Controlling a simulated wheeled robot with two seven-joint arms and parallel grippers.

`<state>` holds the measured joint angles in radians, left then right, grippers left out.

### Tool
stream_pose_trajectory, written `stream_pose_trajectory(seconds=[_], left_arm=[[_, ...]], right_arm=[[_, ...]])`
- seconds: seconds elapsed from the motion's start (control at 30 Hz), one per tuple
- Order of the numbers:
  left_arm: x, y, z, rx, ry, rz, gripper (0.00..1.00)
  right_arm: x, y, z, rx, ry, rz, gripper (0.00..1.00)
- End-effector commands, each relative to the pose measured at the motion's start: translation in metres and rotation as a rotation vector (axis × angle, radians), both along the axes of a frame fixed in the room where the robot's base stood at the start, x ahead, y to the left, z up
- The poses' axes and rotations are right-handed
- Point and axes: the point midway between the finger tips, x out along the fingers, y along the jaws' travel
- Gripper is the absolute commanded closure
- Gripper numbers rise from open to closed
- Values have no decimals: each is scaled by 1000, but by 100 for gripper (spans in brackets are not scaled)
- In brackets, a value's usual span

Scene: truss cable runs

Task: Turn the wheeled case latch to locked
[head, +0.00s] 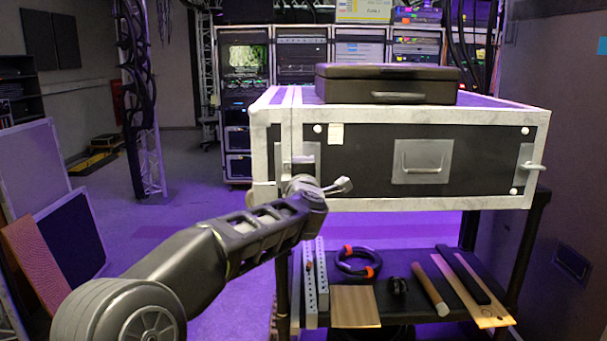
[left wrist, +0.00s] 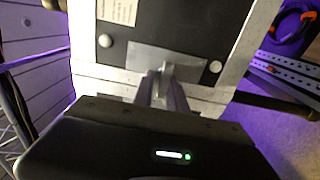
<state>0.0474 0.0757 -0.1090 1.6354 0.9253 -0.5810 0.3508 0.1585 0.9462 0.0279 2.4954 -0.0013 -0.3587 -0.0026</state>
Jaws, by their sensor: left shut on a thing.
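The wheeled case (head: 350,165) is black with pale metal edging and sits on a dark cart. A latch on a grey plate (head: 312,153) is at its left front end. In the head view my left gripper (head: 312,186) hides most of this latch. In the left wrist view the grey latch plate (left wrist: 140,55) and the small latch tab (left wrist: 167,70) show, with my gripper fingers (left wrist: 165,88) closed around the tab. A similar latch (head: 530,166) is at the right end, its handle lying roughly level. My right gripper is out of view.
A dark box (head: 388,85) lies on top of the case. The lower shelf holds a coiled cable (head: 357,265), perforated strips (head: 316,280) and several loose parts. Panels (head: 70,235) lean at the left. Open floor lies left of the cart.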

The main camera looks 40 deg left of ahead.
Motion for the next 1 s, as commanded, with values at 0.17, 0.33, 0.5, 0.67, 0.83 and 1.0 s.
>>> stream_pose_trajectory(seconds=[0.17,0.33,0.5,0.67,0.83,1.0], left_arm=[[0,3,-13,-25,8,6,100],[0,3,-13,-26,6,5,100],[0,2,-13,-26,6,5,80],[0,2,-11,-23,4,4,68],[0,1,-8,-21,0,2,68],[0,0,-6,-20,-2,0,68]], right_arm=[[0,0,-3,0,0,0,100],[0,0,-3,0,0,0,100],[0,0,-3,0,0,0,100],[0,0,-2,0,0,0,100],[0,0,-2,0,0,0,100],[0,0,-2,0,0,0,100]])
